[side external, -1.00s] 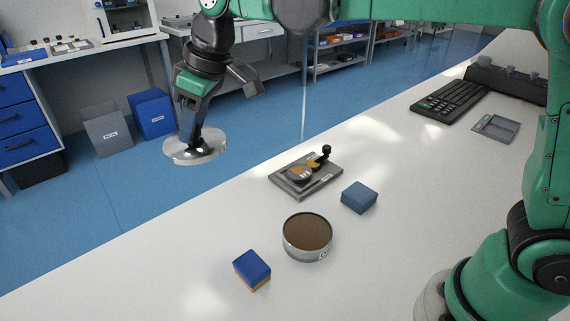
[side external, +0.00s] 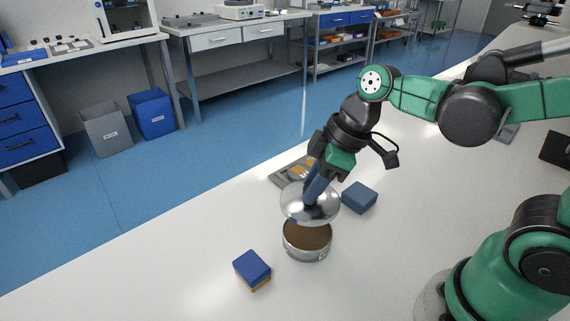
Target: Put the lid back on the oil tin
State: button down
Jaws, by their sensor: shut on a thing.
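The oil tin (side external: 308,246) is a short round silver tin with brown contents, standing open on the white bench. The lid (side external: 296,207) is a shiny silver disc. My gripper (side external: 310,198) is shut on the lid from above, at its middle, where the fingers hide the part they grip. The lid hangs tilted over the back of the tin and hides part of its far rim. I see brown contents below the lid's near edge, so the lid is not seated; I cannot tell the exact gap.
A blue-and-orange block (side external: 252,269) lies left of the tin, and a blue-grey block (side external: 359,197) lies to its right. A grey fixture plate (side external: 283,176) is behind, partly hidden by my gripper. The front left of the bench (side external: 150,275) is clear.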

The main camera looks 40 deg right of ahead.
jog(key=shift+f, duration=3.05)
jog(key=shift+f, duration=0.15)
jog(key=shift+c, duration=0.2)
grip_release()
jog(key=shift+r, duration=3.5)
